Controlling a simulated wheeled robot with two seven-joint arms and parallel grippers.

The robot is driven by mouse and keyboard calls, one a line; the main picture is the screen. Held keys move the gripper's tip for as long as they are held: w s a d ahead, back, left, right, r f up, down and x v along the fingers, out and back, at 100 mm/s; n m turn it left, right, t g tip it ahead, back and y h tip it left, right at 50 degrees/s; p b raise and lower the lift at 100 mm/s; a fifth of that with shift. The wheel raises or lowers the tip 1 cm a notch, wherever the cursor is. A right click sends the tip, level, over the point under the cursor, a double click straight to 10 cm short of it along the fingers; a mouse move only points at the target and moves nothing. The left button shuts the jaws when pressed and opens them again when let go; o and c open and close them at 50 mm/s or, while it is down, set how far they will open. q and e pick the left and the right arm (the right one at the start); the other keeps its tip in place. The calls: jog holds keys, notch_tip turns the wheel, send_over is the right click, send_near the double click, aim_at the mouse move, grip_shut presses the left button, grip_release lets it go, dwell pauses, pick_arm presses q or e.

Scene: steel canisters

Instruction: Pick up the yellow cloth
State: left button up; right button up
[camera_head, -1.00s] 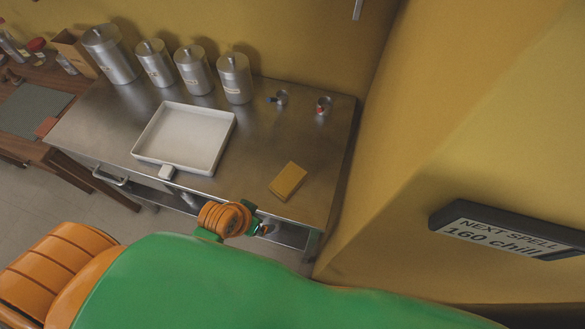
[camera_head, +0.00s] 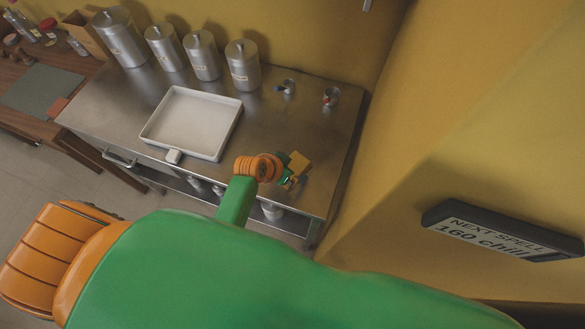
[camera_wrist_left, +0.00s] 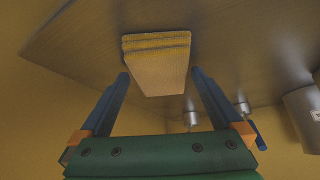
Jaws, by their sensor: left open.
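The yellow cloth (camera_head: 299,162) is a small folded block lying on the steel table, right of the white tray. My left gripper (camera_head: 290,180) is beside its near-left side in the head view, and the wrist partly hides the cloth. In the left wrist view the cloth (camera_wrist_left: 157,62) lies ahead of my left gripper (camera_wrist_left: 158,84), its end roughly between the two blue fingertips. The fingers are spread apart and open, with nothing held. Contact with the cloth cannot be told. My right gripper is not in view.
The steel table (camera_head: 120,105) carries a white tray (camera_head: 192,122) and several steel canisters (camera_head: 243,66) along the back. A yellow wall (camera_head: 420,130) rises at the right.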

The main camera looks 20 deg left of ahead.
aim_at(297, 163)
pick_arm(q)
jog(key=shift+r, duration=0.1)
jog(key=c, duration=1.3)
notch_tip(297, 163, up, 4)
jog(key=shift+f+p, duration=0.2)
jog(key=shift+p, duration=0.4)
jog(key=s+r, duration=0.1)
jog(key=r, duration=0.1)
jog(key=s+r+p, duration=0.1)
jog(key=s+r, duration=0.1)
jog(key=shift+s+a, duration=0.2)
jog(key=shift+s, duration=0.05)
jog(key=s+a+r, duration=0.1)
jog(key=s+r, duration=0.4)
jog(key=s, duration=0.5)
jog(key=shift+s+r+p, duration=0.2)
jog(key=shift+s+p, duration=0.1)
jog(key=shift+p, duration=0.1)
jog(key=shift+a, duration=0.1)
